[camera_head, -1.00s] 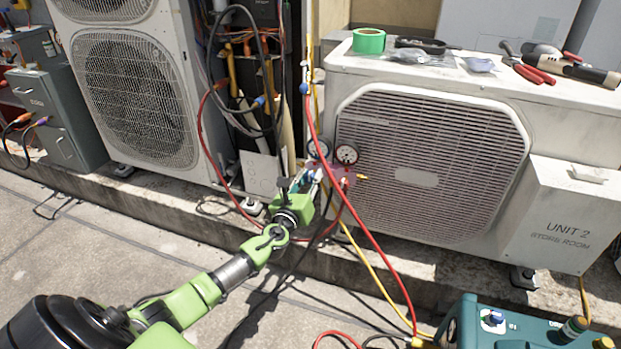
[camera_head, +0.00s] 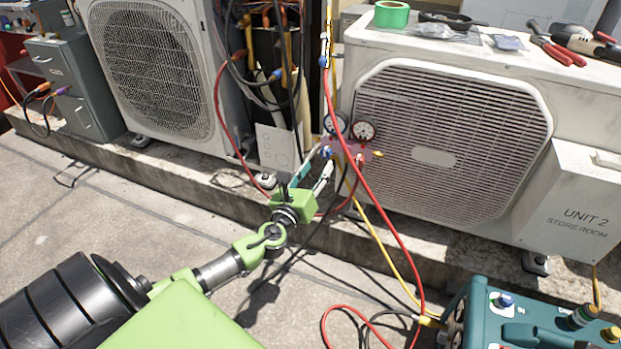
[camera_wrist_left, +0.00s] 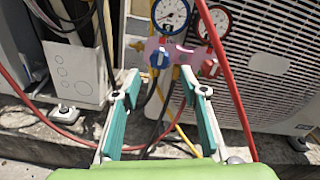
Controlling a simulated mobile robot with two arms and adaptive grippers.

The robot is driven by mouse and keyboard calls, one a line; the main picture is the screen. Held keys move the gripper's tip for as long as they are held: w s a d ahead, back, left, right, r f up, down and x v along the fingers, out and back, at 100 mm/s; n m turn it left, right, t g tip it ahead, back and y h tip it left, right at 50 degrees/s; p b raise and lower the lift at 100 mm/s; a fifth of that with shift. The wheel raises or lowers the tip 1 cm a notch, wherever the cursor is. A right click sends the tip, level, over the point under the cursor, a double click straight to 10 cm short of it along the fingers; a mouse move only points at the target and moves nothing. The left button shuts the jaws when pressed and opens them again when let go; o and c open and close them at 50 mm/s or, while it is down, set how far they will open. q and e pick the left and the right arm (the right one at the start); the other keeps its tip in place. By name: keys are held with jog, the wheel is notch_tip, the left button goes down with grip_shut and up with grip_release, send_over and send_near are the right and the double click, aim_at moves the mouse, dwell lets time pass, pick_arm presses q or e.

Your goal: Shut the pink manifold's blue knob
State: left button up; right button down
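The pink manifold (camera_head: 352,150) hangs in front of the right condenser's left edge, with a blue-rimmed and a red-rimmed gauge on top. In the left wrist view the manifold (camera_wrist_left: 183,52) carries its blue knob (camera_wrist_left: 158,59) on the left and a red knob (camera_wrist_left: 209,68) on the right. The blue knob also shows in the head view (camera_head: 327,152). My left gripper (camera_head: 319,161) is open and empty just short of the manifold. In the left wrist view its teal-padded fingers (camera_wrist_left: 160,78) stand wide apart, with the blue knob beyond the gap between them. My right gripper is out of view.
A red hose (camera_head: 371,205) hangs down in front of the manifold, close to my gripper's right finger in the wrist view. A yellow hose (camera_head: 385,262) runs to a teal machine (camera_head: 525,318) at lower right. A low concrete curb (camera_head: 200,178) runs below the condensers.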

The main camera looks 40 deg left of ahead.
pick_arm(q)
jog(key=shift+v, duration=2)
jog(key=shift+d, duration=0.1)
